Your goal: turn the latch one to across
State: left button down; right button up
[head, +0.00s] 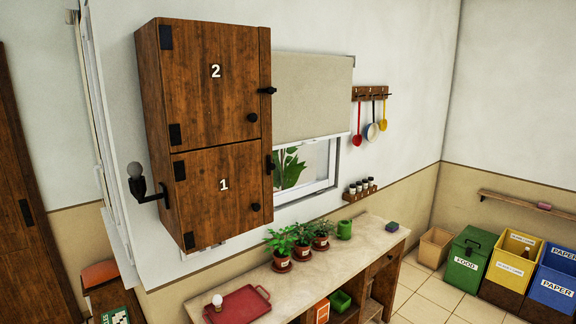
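A wooden wall cabinet (218,130) hangs at the upper left with two doors, one above the other. The lower door (222,196) is marked 1 and the upper door (210,85) is marked 2; both look shut. A small black latch one (269,163) sits at the right edge by door 1 and looks roughly upright, though it is small. A black latch two (267,91) by door 2 sticks out sideways. Round black knobs are on door 2 (252,118) and door 1 (255,207). Neither of my grippers is in view.
A counter (350,245) below holds several potted plants (301,243), a red tray (238,305) and a green candle-like cup (344,229). Utensils hang from a rack (370,93). Bins (468,258) stand right.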

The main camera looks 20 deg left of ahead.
aim_at(271, 166)
jog(key=u, duration=0.5)
jog(key=i, duration=0.9)
jog(key=u, duration=0.7)
